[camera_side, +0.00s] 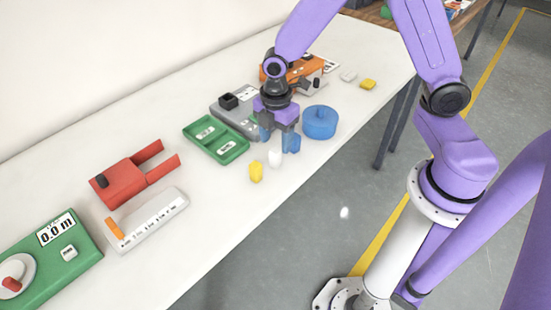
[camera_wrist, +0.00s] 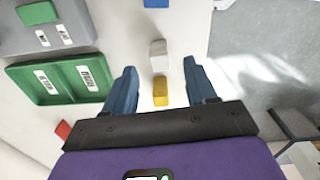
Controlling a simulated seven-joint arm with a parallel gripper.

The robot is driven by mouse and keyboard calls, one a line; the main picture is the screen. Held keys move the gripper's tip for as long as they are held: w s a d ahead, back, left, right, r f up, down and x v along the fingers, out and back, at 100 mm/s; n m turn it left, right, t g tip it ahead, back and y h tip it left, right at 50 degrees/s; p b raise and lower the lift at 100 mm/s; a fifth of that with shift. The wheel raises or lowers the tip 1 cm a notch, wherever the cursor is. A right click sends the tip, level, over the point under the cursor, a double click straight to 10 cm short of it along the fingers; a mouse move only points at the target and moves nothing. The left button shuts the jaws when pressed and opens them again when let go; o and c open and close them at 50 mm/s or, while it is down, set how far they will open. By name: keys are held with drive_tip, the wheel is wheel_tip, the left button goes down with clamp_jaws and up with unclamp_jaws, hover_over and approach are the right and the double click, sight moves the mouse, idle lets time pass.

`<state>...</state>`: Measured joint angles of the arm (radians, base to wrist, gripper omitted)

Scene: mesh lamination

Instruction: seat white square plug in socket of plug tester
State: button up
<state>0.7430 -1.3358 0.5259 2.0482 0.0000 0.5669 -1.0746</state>
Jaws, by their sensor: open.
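A green two-compartment tray (camera_side: 216,141) is left of my gripper, a blue round container (camera_side: 320,122) right. An orange device (camera_side: 305,70) and more small white (camera_side: 348,76) and yellow (camera_side: 368,84) pieces are behind. A red fork-shaped part (camera_side: 125,185) and white strip (camera_side: 150,222) lie left.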

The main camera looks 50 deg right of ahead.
sight(275, 150)
drive_tip(key=shift+f, duration=2.45)
drive_tip(key=shift+a, duration=0.1)
clamp_jaws()
